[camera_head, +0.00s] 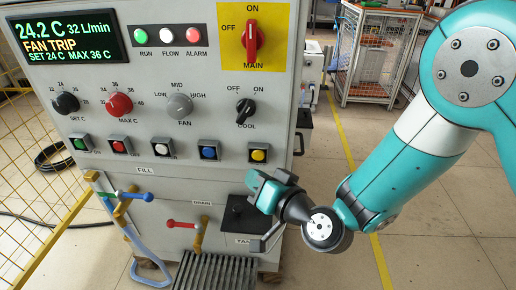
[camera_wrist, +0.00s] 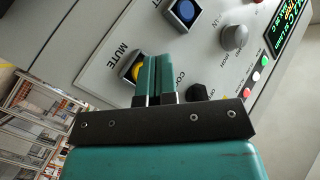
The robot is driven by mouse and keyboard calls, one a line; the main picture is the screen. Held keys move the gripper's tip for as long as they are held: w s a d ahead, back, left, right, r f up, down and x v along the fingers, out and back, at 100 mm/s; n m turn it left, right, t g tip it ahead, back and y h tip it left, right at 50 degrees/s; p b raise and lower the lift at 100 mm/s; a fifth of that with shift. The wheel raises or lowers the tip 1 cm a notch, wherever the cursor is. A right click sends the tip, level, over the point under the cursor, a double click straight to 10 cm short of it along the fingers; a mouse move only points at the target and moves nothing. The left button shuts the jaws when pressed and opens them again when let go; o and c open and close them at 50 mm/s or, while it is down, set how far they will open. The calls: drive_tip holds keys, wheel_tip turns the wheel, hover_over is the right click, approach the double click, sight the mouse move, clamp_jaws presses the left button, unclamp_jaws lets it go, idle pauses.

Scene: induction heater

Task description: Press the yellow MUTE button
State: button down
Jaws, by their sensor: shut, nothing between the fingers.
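The yellow MUTE button (camera_head: 258,155) is the rightmost in the row of square-framed buttons on the grey panel in the head view. In the wrist view the yellow button (camera_wrist: 137,71) is partly covered by my fingers, and the label MUTE shows beside it. My gripper (camera_head: 262,188) is just below the button in the head view, its fingers pointing toward the panel. In the wrist view my gripper (camera_wrist: 156,62) has its two teal fingers together, empty, with tips close to the button's right side. Whether they touch it cannot be told.
The blue button (camera_head: 208,153) is left of the yellow one. The black COOL knob (camera_head: 245,111) is above it. The red MAIN switch (camera_head: 251,41), TANK fixture (camera_head: 238,212) and red DRAIN lever (camera_head: 184,225) are nearby.

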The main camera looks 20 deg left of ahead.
sight(248, 159)
drive_tip(key=shift+w+a+p, duration=0.15)
drive_tip(key=shift+w+p, duration=0.05)
drive_tip(key=shift+w, duration=0.45)
drive_tip(key=shift+w+a+p, duration=0.15)
drive_tip(key=shift+w+p, duration=0.05)
drive_tip(key=shift+w, duration=0.45)
drive_tip(key=shift+w, duration=0.1)
idle(1.0)
drive_tip(key=shift+w+a, duration=0.1)
drive_tip(key=shift+w, duration=0.2)
drive_tip(key=shift+w+a, duration=0.1)
drive_tip(key=shift+w, duration=0.4)
idle(0.8)
drive_tip(key=shift+s, duration=0.1)
drive_tip(key=shift+s+d+b, duration=0.2)
drive_tip(key=shift+s+b, duration=0.1)
drive_tip(key=shift+s, duration=0.5)
drive_tip(key=shift+s+d+b, duration=0.2)
drive_tip(key=shift+s+b, duration=0.25)
drive_tip(key=shift+s, duration=0.35)
drive_tip(key=shift+s+d+b, duration=0.2)
drive_tip(key=shift+s+b, duration=0.2)
drive_tip(key=shift+s, duration=0.45)
drive_tip(key=shift+s+d+b, duration=0.2)
drive_tip(key=shift+s+b, duration=0.25)
drive_tip(key=shift+s, duration=0.35)
